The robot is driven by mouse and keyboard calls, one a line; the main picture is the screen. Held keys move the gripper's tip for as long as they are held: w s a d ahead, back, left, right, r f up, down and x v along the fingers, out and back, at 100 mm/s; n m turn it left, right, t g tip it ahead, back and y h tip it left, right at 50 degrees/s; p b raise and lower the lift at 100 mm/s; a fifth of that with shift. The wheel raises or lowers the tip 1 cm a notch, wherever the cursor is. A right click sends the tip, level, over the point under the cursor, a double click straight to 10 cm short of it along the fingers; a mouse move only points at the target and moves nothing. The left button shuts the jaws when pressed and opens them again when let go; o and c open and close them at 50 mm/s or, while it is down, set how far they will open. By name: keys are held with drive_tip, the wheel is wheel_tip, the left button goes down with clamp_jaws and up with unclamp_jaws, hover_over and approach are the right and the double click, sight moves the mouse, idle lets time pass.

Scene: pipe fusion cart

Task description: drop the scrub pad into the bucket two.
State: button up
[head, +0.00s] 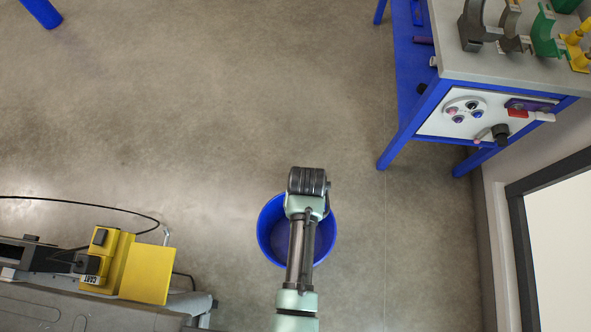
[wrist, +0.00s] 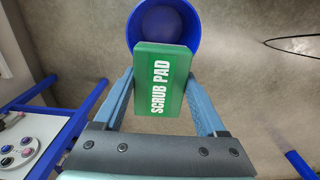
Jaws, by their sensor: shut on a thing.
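The scrub pad (wrist: 163,80) is a green block with white lettering reading "SCRUB PAD" in the wrist view. My gripper (wrist: 160,88) is shut on it, with one blue-grey finger on each side. The blue bucket (head: 266,238) stands on the floor below my arm in the head view, and my arm covers part of it. In the wrist view the bucket's rim (wrist: 197,42) shows just beyond the pad, and the pad's far end overlaps the near rim in the picture. No number is visible on the bucket. The pad is hidden in the head view.
A blue-framed workbench (head: 428,105) with clamps on top and a control panel stands at the upper right. A yellow box (head: 146,272) on a grey machine is at the lower left, with a black cable (head: 110,206) nearby. Concrete floor around the bucket is clear.

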wheel_tip(320, 180, down, 34)
drive_tip(key=w+b, duration=0.1)
drive_tip(key=b, duration=3.3)
drive_tip(key=shift+w+f+b, duration=0.15)
drive_tip(key=shift+w+b, duration=0.25)
drive_tip(key=o, duration=1.6)
wheel_tip(320, 180, up, 13)
drive_tip(key=p, duration=0.6)
